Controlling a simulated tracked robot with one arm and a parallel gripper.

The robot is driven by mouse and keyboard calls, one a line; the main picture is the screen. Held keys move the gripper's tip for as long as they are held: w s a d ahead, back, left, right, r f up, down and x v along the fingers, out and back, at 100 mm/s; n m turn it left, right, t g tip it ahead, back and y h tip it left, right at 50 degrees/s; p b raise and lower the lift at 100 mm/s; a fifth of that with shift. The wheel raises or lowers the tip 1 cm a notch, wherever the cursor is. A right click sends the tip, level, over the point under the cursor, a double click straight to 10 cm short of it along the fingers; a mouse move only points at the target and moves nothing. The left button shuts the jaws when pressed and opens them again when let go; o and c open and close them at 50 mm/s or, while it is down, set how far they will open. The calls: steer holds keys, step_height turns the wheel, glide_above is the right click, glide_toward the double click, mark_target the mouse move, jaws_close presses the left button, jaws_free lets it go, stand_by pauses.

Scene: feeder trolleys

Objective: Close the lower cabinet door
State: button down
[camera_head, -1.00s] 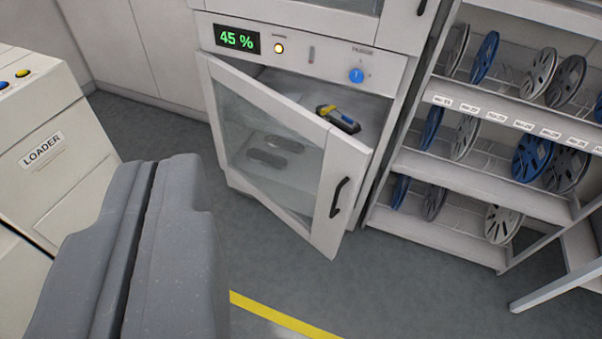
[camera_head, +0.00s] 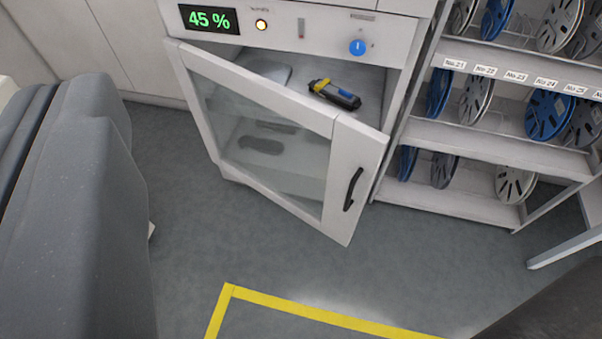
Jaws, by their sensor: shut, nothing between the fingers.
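The lower cabinet door (camera_head: 352,150) is a white frame with a glass pane and a black handle (camera_head: 352,189) on its right side. It is hinged at the left and stands partly open, its handle edge swung out towards me. The white cabinet (camera_head: 308,30) has a green 45 % display and a blue knob above the door. My gripper (camera_head: 56,90) fills the left side of the view as large grey fingers, shut and empty. It is apart from the door in the picture, to its left.
A rack (camera_head: 490,140) with reels stands close at the right. Grey floor (camera_head: 235,240) with a yellow line (camera_head: 330,316) is clear in front. A dark shape fills the bottom right corner.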

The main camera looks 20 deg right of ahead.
steer(key=w+f+m+t+h, duration=0.1)
steer(key=w+f+m, duration=0.1)
steer(key=w+f, duration=0.85)
steer(key=w+f+m+h, duration=0.2)
steer(key=w+f, duration=0.6)
steer(key=w, duration=0.6)
steer(key=m+g+h, duration=0.7)
steer(key=h, duration=0.6)
glide_toward(344, 186)
steer(key=b+x, duration=0.2)
steer(key=x, duration=0.3)
steer(key=shift+w+d, duration=0.15)
steer(key=shift+d, duration=0.15)
steer(key=shift+w+d+r+b, duration=0.1)
steer(key=shift+w+d+b, duration=0.25)
steer(key=shift+d, duration=0.1)
steer(key=shift+t+y, duration=0.3)
